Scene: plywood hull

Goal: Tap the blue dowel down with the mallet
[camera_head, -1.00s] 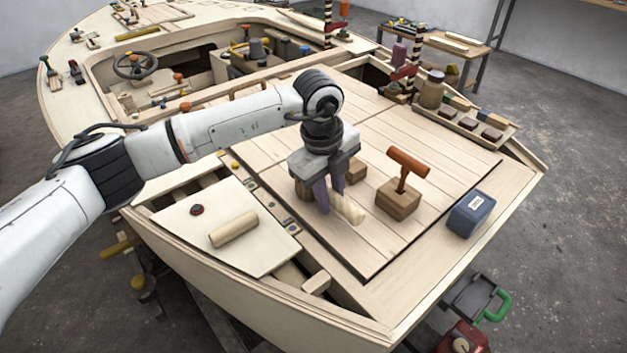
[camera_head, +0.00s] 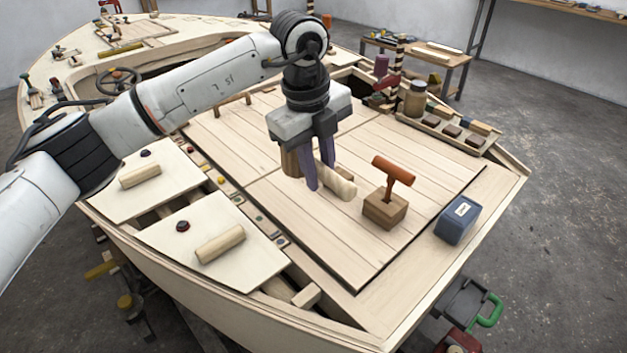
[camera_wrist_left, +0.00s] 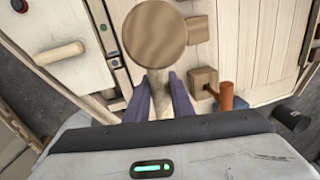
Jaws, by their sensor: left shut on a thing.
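My left gripper (camera_head: 322,180) is shut on the mallet, held above the deck hatch. A strip (camera_head: 234,192) with several small coloured dowels lies left of the gripper, apart from the mallet. The dowels are too small to tell which is blue. My right gripper is not in view.
An orange T-shaped tool (camera_head: 395,171) stands in a wooden block (camera_head: 384,210) right of the gripper. A blue box (camera_head: 457,221) is farther right. Two pale panels with short rollers (camera_head: 219,244) lie left of the strip. A tray (camera_head: 440,125) holds blocks at the back right.

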